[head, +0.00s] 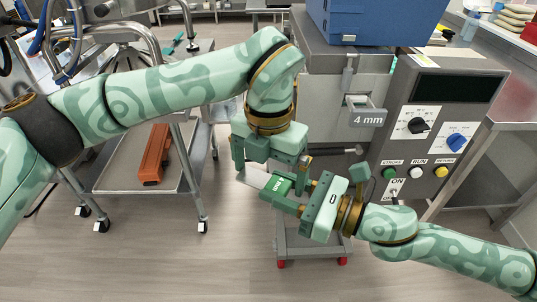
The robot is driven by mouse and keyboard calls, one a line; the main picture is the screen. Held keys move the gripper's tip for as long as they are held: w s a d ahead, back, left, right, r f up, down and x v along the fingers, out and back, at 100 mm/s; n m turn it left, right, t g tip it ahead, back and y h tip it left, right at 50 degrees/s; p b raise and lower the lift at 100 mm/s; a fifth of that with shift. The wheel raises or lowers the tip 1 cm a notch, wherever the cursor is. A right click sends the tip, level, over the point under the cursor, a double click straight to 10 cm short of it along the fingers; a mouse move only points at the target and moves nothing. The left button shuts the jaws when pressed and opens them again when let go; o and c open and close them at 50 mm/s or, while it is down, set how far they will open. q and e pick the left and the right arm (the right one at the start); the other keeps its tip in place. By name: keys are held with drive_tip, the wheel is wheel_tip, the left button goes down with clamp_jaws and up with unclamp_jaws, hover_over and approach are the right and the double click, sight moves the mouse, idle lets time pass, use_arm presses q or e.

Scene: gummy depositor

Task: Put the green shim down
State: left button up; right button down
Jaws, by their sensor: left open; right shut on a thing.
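The green shim (276,187) has a green handle with white lettering, too small to read, and a pale flat plate reaching to the left. My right gripper (288,193) is shut on the green handle and holds it in front of the machine. My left gripper (268,171) points down just above and behind the shim. Its jaws are open, with one finger near the pale plate and the other near the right gripper. I cannot tell whether it touches the shim. Part of the pale plate is hidden by the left gripper.
A grey tag marked 4 mm (367,120) sticks out of the depositor's front. A control panel (432,135) with knobs and buttons stands at right. A blue box (375,22) sits on top. At left, a steel cart (115,185) carries an orange-brown bar (154,154).

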use_arm(q)
drive_tip(key=c, duration=0.8)
drive_tip(key=shift+o, duration=0.2)
use_arm(e)
drive_tip(key=c, duration=0.9)
unclamp_jaws()
drive_tip(key=shift+o, duration=0.2)
